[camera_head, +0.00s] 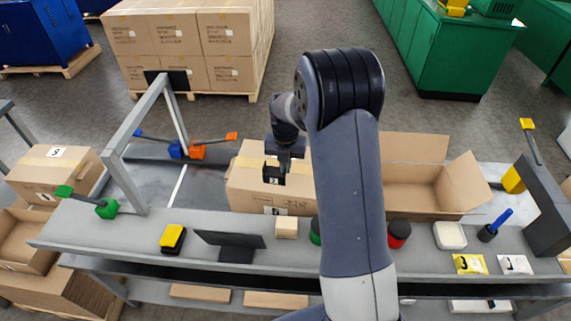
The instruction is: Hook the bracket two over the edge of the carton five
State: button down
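A small black bracket (272,175) with a white label is at the tip of my gripper (285,165), over a brown carton (245,190) at the middle of the bench. The label is too small to read surely. My gripper points down and appears shut on the bracket; the fingers are dark and hard to separate from it. I cannot tell whether the bracket touches the carton's edge. The carton has a small label low on its near side, also unreadable. My arm hides its right part.
An open carton (420,190) with raised flaps stands right of my arm. A grey frame (130,130) rises at the left. A dark angled plate (230,240), a yellow-black block (172,238) and a small beige box (287,227) lie along the bench's front strip.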

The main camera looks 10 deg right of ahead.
aim_at(285, 192)
jog(key=shift+f+b, duration=3.15)
jog(key=shift+f, duration=1.4)
jog(key=c, duration=1.6)
grip_release()
jog(key=shift+o, duration=0.2)
notch_tip(285, 192, up, 11)
jog(key=shift+f+b, duration=0.1)
jog(key=shift+b, duration=0.3)
